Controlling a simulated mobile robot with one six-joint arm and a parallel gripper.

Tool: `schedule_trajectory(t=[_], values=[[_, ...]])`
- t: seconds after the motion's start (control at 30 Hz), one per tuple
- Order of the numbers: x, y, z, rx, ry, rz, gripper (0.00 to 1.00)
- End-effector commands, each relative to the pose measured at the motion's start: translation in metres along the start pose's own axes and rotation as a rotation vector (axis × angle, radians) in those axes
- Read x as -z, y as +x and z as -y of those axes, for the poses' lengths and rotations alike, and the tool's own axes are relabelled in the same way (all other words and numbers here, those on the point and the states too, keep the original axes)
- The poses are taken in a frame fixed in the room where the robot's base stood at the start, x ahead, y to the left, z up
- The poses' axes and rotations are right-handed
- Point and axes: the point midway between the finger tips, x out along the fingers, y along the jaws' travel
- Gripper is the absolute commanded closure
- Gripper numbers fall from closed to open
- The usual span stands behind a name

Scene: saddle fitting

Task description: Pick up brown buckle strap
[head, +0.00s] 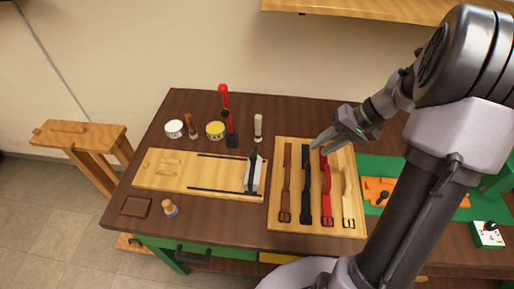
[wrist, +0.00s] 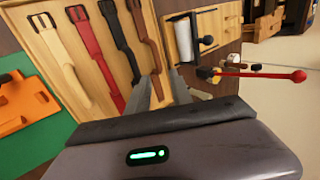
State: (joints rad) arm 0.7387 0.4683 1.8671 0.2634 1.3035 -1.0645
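The brown buckle strap (head: 287,180) lies lengthwise on a light wooden board (head: 296,229), leftmost of the straps in the head view, buckle toward the front. In the wrist view the brown strap (wrist: 141,30) is the rightmost one, and its far end reaches up to the gap between my fingertips. My gripper (head: 319,148) hangs over the back part of the board, above the black and red straps in the head view. It also shows in the wrist view (wrist: 160,85), with its fingers apart and nothing held between them. I cannot tell its exact height.
Black (head: 305,185), red (head: 326,190) and cream (head: 347,196) straps lie beside it. A green mat (head: 372,208) with an orange piece lies to the right.

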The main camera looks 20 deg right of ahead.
Motion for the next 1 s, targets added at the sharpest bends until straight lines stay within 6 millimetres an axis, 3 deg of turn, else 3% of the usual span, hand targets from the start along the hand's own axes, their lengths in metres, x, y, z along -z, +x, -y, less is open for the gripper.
schedule_trajectory(t=[0.07,0.4,0.67,0.87,1.0], values=[[0.0,0.009,-0.003,0.004,0.0,0.002,0.73],[-0.001,0.106,-0.004,0.002,-0.001,0.004,0.73],[-0.001,0.134,-0.004,0.002,0.0,0.002,0.73],[-0.003,0.173,-0.007,0.002,-0.001,0.002,0.73],[-0.002,0.175,-0.005,0.001,0.0,0.0,0.73]])
